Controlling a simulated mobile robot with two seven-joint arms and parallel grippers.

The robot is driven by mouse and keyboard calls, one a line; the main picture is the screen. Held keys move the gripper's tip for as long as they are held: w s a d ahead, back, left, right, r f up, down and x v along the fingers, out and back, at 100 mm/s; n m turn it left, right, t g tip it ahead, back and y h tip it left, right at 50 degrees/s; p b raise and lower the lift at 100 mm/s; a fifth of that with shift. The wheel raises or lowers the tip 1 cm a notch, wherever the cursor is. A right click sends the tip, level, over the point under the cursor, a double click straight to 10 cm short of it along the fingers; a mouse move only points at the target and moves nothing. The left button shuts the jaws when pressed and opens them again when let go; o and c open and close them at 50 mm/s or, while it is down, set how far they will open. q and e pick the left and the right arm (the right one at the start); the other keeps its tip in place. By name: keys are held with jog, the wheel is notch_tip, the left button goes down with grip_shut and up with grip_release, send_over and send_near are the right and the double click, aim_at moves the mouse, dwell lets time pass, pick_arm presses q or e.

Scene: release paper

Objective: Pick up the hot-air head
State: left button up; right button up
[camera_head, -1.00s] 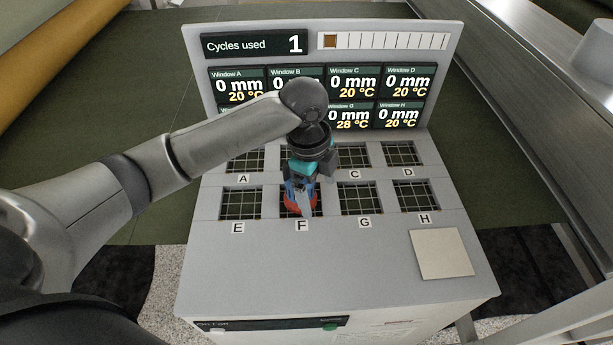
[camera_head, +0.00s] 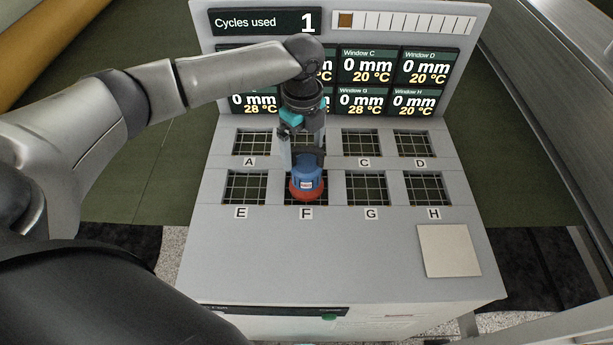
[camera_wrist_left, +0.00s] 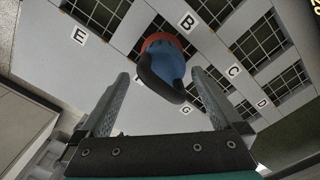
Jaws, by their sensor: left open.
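The hot-air head (camera_head: 307,180) has a blue body, a red rim at its base and a dark handle on top. It stands over window F on the grey console (camera_head: 300,240). In the left wrist view the head (camera_wrist_left: 168,62) shows just beyond the fingertips, with its dark handle toward the gap between them. My left gripper (camera_head: 304,145) is directly behind and above the head. In the left wrist view the gripper (camera_wrist_left: 160,78) is open, with nothing between its fingers. My right gripper is not in view.
The console has two rows of gridded windows with letter labels. A display panel (camera_head: 340,60) rises at the back. A pale square plate (camera_head: 448,250) lies at the front right.

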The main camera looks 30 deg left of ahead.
aim_at(307, 163)
pick_arm(q)
jog(key=shift+d+f, duration=0.2)
jog(key=shift+f, duration=1.35)
jog(key=shift+d+f, duration=0.15)
jog(key=shift+f, duration=1.35)
jog(key=shift+c, duration=0.2)
grip_shut()
jog(key=shift+w+r, duration=0.15)
